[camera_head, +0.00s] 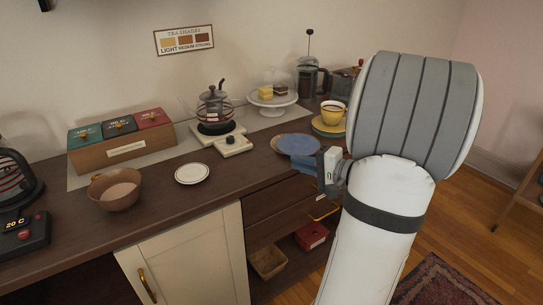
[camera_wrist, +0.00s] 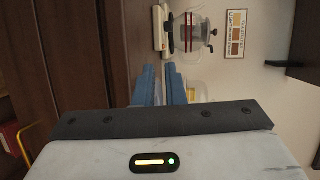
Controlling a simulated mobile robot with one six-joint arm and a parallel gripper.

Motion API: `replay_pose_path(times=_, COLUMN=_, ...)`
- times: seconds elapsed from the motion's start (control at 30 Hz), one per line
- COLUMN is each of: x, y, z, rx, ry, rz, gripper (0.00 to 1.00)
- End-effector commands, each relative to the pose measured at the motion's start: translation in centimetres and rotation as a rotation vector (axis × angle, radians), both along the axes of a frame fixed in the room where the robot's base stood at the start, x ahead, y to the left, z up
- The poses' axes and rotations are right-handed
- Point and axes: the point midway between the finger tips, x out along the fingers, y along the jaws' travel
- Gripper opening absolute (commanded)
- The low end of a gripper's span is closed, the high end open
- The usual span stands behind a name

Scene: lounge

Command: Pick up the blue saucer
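A cake stand (camera_head: 272,104), a glass teapot (camera_head: 214,105) and a small white plate (camera_head: 192,174) are on the counter. Open shelving below holds a red box (camera_head: 311,236).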

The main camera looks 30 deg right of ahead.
Motion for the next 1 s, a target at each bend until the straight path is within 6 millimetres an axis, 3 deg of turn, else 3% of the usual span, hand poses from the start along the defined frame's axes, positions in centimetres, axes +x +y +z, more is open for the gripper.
replay_pose_path(times=0.03, x=-0.4, y=-3.0, z=-2.4, rx=0.019, ry=-0.044, rz=-0.084, gripper=0.1)
replay_pose_path(times=0.1, x=-0.8, y=-6.1, z=-3.2, rx=0.028, ry=-0.097, rz=-0.173, gripper=0.1)
replay_pose_path(times=0.2, x=-1.5, y=-8.9, z=-3.9, rx=0.033, ry=-0.147, rz=-0.258, gripper=0.1)
replay_pose_path(times=0.27, x=-1.6, y=-9.8, z=-4.0, rx=0.033, ry=-0.163, rz=-0.286, gripper=0.1)
replay_pose_path(times=0.57, x=1.3, y=-9.9, z=-3.8, rx=0.032, ry=-0.172, rz=-0.3, gripper=0.1)
replay_pose_path(times=0.8, x=4.8, y=-9.6, z=-3.7, rx=0.03, ry=-0.172, rz=-0.3, gripper=0.1)
replay_pose_path(times=1.0, x=5.9, y=-9.5, z=-3.6, rx=0.032, ry=-0.171, rz=-0.303, gripper=0.1)
